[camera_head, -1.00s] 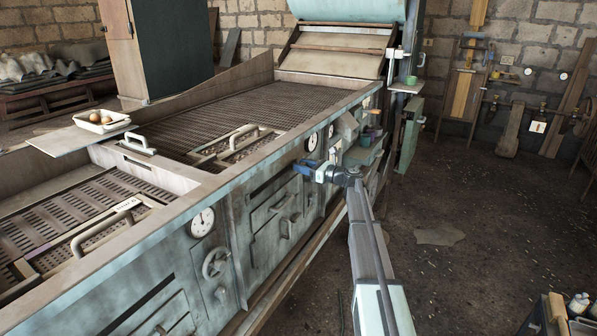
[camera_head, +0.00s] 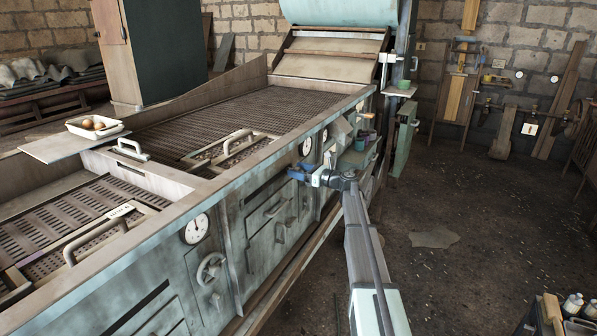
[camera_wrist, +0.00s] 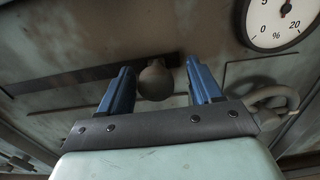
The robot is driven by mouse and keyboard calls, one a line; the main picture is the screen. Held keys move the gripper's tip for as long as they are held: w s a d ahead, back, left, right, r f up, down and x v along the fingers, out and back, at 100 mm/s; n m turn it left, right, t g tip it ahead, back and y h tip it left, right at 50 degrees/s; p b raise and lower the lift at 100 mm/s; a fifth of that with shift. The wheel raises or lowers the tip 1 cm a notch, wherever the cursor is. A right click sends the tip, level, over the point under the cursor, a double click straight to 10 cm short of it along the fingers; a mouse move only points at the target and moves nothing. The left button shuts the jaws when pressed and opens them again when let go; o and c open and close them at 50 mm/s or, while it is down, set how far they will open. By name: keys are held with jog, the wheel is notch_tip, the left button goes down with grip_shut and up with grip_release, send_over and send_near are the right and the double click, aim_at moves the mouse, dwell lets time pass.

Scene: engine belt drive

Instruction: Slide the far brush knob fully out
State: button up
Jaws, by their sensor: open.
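A round dark brush knob (camera_wrist: 155,80) shows in the wrist view at the right end of a dark slot in the machine's front. My gripper (camera_wrist: 158,68) is open, with one blue finger on each side of the knob. Gaps show between the knob and both fingers. I cannot tell how deep the knob sits between them. In the head view my gripper (camera_head: 302,174) is at the machine's front panel, below the farther dials. The knob is hidden there.
A percent dial (camera_wrist: 282,22) and a curved handle (camera_wrist: 272,100) are on the right in the wrist view. The head view shows a handwheel (camera_head: 210,268), a nearer dial (camera_head: 196,229) and an egg tray (camera_head: 95,126).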

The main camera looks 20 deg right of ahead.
jog(key=v, duration=1.3)
jog(key=shift+s+d, duration=0.15)
jog(key=s+a+f+n+g+h, duration=0.1)
jog(key=s+f+n+g+h, duration=0.2)
jog(key=s+f+n, duration=0.65)
jog(key=s+a+f+n+g+h, duration=0.1)
jog(key=s+f+n+g+h, duration=0.4)
jog(key=f, duration=0.7)
jog(key=s+a+f+n+g+h, duration=0.1)
jog(key=s+f+n+g, duration=0.1)
jog(key=s+f+n, duration=0.6)
jog(key=s+a+f+n+g+h, duration=0.1)
jog(key=s+a+f+g, duration=0.2)
jog(key=s, duration=1.1)
jog(key=s+a+f+n+g+h, duration=0.1)
jog(key=s+a+f+n+g, duration=0.1)
jog(key=s+a+f, duration=0.8)
jog(key=s+a+f+n+g+h, duration=0.1)
jog(key=s+a+f+g, duration=0.3)
jog(key=s+a+f, duration=0.3)
jog(key=s+f, duration=0.5)
jog(key=s, duration=0.7)
jog(key=shift+s+f+g+h, duration=0.15)
jog(key=shift+f+g+h, duration=0.15)
jog(key=shift+h, duration=0.1)
